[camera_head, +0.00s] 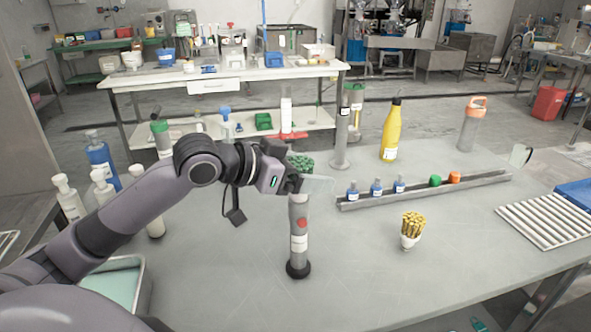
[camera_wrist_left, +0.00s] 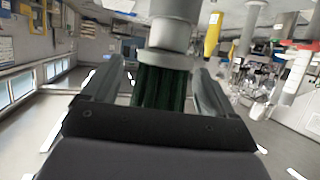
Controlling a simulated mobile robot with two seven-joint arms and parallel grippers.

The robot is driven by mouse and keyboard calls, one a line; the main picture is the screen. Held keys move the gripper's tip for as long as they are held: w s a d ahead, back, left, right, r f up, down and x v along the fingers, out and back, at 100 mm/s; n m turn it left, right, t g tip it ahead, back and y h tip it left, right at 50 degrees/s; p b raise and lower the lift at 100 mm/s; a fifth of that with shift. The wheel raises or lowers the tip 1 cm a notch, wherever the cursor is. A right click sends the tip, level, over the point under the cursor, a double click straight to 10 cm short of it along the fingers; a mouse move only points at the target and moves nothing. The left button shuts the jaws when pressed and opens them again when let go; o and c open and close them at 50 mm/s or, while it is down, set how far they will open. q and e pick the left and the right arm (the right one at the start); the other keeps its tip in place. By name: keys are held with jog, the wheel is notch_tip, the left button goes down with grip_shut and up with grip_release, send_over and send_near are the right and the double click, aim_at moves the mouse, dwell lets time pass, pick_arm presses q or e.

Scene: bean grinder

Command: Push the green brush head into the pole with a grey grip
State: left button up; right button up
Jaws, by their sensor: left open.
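A grey pole (camera_head: 299,235) with a red button and a black foot stands upright on the table, near the middle of the head view. The green brush head (camera_head: 300,161) shows at its top, just above my left gripper. My left gripper (camera_head: 316,184) reaches in from the left at the pole's top. In the left wrist view, which looks upside down, the open fingers stand on either side of the green brush head (camera_wrist_left: 160,88), and the grey collar (camera_wrist_left: 168,57) adjoins it. How deep the head sits in the pole is hidden. My right gripper is not in view.
Behind stand a grey pole (camera_head: 341,138) and a yellow bottle (camera_head: 391,130). A metal rail (camera_head: 425,193) with small bottles lies right of the pole; a cup of yellow sticks (camera_head: 411,231) is in front of it. White pump bottles (camera_head: 69,199) stand left. The front centre is clear.

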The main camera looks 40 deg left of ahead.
pick_arm(q)
jog(key=b+v, duration=0.1)
jog(key=v, duration=0.6)
jog(key=shift+b, duration=0.3)
dwell(0.3)
jog(key=shift+f, duration=0.1)
